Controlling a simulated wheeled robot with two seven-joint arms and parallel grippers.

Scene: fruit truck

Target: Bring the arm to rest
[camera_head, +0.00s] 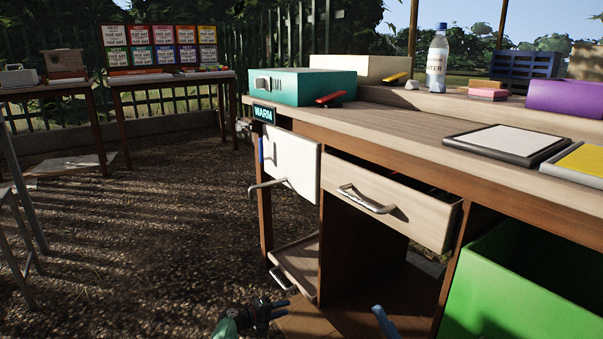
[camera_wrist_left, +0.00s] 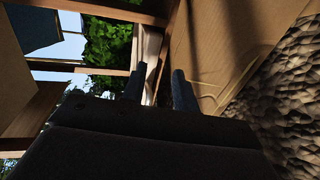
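My left gripper (camera_head: 287,293) is low at the bottom middle of the head view, in front of the desk's lower shelf. Its two dark blue fingers stand apart with nothing between them in the left wrist view (camera_wrist_left: 158,76). A blue piece (camera_head: 385,322) at the bottom edge of the head view looks like a finger of my right gripper; the rest of it is out of frame.
The wooden desk (camera_head: 400,130) fills the right side, with a drawer (camera_head: 390,195) partly pulled out. A green bin (camera_head: 520,290) stands under it at right. A water bottle (camera_head: 437,62) stands on top. Gravel ground (camera_head: 150,220) at left is open.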

